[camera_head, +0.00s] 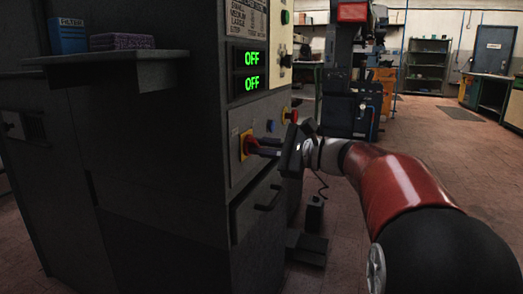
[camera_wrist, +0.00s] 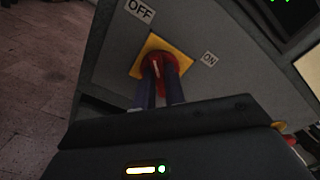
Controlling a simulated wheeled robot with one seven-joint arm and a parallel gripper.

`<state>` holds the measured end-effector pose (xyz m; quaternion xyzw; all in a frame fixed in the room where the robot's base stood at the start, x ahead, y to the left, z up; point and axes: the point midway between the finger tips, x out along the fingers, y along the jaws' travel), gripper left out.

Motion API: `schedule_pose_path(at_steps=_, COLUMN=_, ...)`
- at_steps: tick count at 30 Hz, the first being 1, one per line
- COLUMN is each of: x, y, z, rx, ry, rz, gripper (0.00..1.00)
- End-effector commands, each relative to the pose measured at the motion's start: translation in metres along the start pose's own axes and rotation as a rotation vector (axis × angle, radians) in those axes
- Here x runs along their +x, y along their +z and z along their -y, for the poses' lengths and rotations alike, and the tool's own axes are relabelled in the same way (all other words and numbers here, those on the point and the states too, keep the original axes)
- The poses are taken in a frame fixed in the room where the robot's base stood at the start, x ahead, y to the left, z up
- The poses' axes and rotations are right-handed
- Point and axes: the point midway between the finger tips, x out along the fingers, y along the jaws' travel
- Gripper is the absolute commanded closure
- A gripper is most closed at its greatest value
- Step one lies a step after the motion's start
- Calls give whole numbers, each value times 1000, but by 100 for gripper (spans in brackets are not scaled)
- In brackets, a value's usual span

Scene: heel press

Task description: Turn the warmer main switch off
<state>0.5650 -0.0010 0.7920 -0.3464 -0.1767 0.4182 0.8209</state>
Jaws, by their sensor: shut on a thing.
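The main switch is a red rotary knob (camera_wrist: 160,63) on a yellow square plate (camera_wrist: 148,45) in the wrist view. An OFF label (camera_wrist: 140,10) is above and left of it, and an ON label (camera_wrist: 209,59) is to its right. In the head view the red knob (camera_head: 246,144) sits low on the dark machine's front. My gripper (camera_wrist: 160,82) has a finger on each side of the knob's handle and is shut on it; it also shows in the head view (camera_head: 257,146). The fingers hide part of the handle. A white mark shows between them.
Two green displays on the machine read OFF (camera_head: 255,58) and OFF (camera_head: 252,84). Another red knob on yellow (camera_head: 290,116) is further right on the panel. A drawer handle (camera_head: 268,198) is below. A shelf (camera_head: 115,62) juts out at left. Floor is open at right.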

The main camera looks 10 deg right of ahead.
Motion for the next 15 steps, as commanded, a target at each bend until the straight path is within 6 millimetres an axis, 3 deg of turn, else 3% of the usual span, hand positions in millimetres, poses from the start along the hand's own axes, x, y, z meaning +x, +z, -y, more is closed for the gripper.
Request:
schedule_pose_path(at_steps=10, x=0, y=-1, z=-1, rx=-2, ry=3, rz=-3, gripper=100)
schedule_pose_path(at_steps=11, x=0, y=-1, z=-1, rx=-2, ry=3, rz=-2, gripper=86)
schedule_pose_path(at_steps=15, x=0, y=-1, z=-1, rx=-1, ry=2, rz=-2, gripper=67)
